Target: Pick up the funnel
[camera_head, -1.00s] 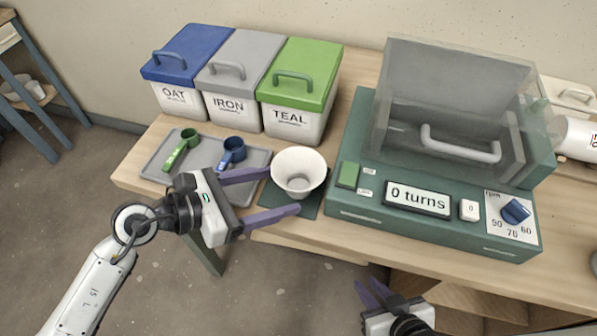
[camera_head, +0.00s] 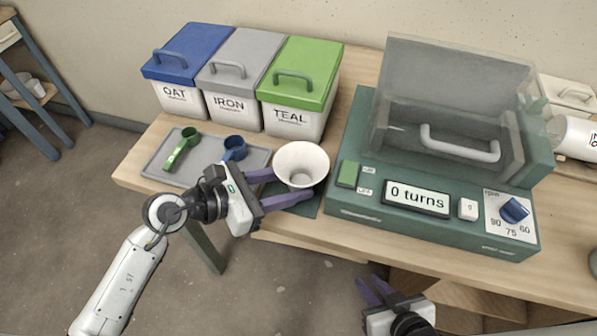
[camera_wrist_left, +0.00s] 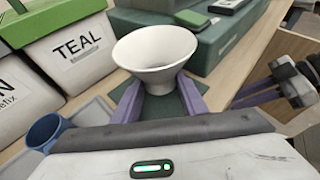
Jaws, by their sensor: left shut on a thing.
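The white funnel (camera_head: 301,160) stands wide end up on a dark green mat (camera_head: 307,207) at the table's front. My left gripper (camera_head: 288,184) is shut on the funnel, with its purple fingers on either side of the narrower lower part. In the left wrist view the funnel (camera_wrist_left: 156,50) is between the two fingers (camera_wrist_left: 160,97), its flared rim above them. The funnel's lower end is hidden by the fingers and its own rim. My right gripper (camera_head: 378,290) is empty at the lower edge of the head view, with its fingers apart, in front of the table.
A grey tray (camera_head: 163,178) holds a green scoop (camera_head: 182,149) and a blue scoop (camera_head: 235,148). Blue, grey and green-lidded buckets stand behind it. A green machine (camera_head: 420,225) with a clear cover and "0 turns" display is right of the funnel.

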